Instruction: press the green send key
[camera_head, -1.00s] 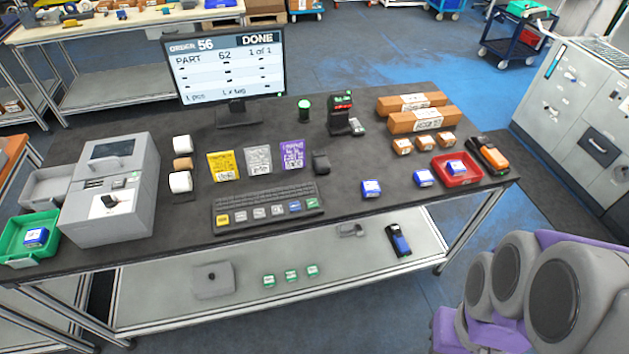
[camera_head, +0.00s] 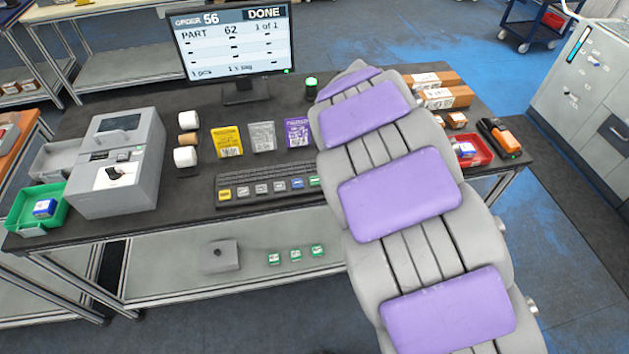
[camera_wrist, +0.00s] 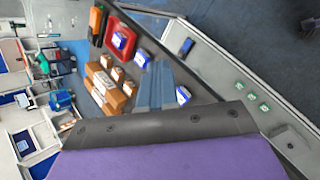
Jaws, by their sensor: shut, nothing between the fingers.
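The green send key (camera_head: 314,181) is at the right end of the keyboard's (camera_head: 262,172) front row, next to a blue key. My arm's edge is close to the key in the head view and its label is partly covered or too small to read. In the wrist view my gripper (camera_wrist: 158,66) appears as two bluish-grey fingers side by side, shut and empty, over the table near the brown parcels. The keyboard is not visible in the wrist view. My gripper's tips are hidden behind my arm in the head view.
The monitor (camera_head: 233,45) reads order 56, DONE. Yellow, grey and purple packets lie behind the keyboard. A grey machine (camera_head: 120,165) and a green tray (camera_head: 38,212) stand left. A red tray (camera_head: 474,153) is right. My arm hides the table's right middle.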

